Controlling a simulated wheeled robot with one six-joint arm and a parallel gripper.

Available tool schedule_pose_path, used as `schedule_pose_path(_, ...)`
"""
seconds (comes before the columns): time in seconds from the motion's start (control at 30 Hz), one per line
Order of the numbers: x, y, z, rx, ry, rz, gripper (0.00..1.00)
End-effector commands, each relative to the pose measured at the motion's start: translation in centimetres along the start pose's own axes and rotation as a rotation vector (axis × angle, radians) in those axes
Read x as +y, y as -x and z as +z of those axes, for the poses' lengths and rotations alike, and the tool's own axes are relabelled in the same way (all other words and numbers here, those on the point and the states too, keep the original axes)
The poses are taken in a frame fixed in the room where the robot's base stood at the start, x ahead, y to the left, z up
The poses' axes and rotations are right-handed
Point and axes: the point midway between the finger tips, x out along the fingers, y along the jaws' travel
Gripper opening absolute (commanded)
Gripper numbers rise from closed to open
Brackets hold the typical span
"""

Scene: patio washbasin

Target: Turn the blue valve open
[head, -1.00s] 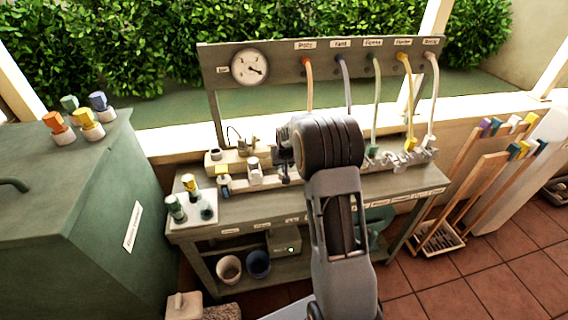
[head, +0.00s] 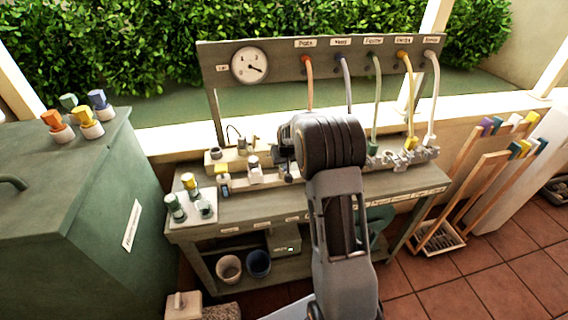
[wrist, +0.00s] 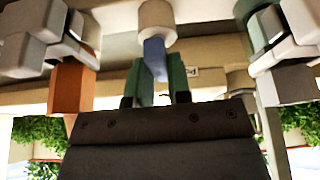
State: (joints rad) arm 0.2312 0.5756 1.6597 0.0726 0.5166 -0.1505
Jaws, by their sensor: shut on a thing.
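In the wrist view, a blue piece (wrist: 155,58), which looks like the blue valve's handle, hangs below a round white part (wrist: 157,22). My gripper (wrist: 160,78) has its two greenish fingers on either side of this blue piece and is shut on it. The contact faces and how far the valve is turned cannot be made out. In the head view my gripper (head: 287,165) is at the middle of the bench, largely hidden by my wrist, and the blue valve is hidden behind it.
An orange handle (wrist: 72,88) is close on the left in the wrist view. In the head view, coloured hoses run down from a panel with a round gauge (head: 250,66). A white tray (head: 207,206) with small bottles sits at the bench's left end (head: 240,218).

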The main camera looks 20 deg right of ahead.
Motion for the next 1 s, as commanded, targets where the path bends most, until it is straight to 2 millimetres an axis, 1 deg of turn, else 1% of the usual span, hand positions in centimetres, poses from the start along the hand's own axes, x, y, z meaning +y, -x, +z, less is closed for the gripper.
schedule_pose_path(0.17, 0.1, -0.43, 0.14, 0.002, 0.109, -0.046, 0.0)
schedule_pose_path(0.4, 0.18, -0.59, 0.16, 0.003, 0.315, -0.132, 0.0)
schedule_pose_path(1.0, 0.31, -0.27, -0.09, 0.0, 0.844, -0.351, 0.0)
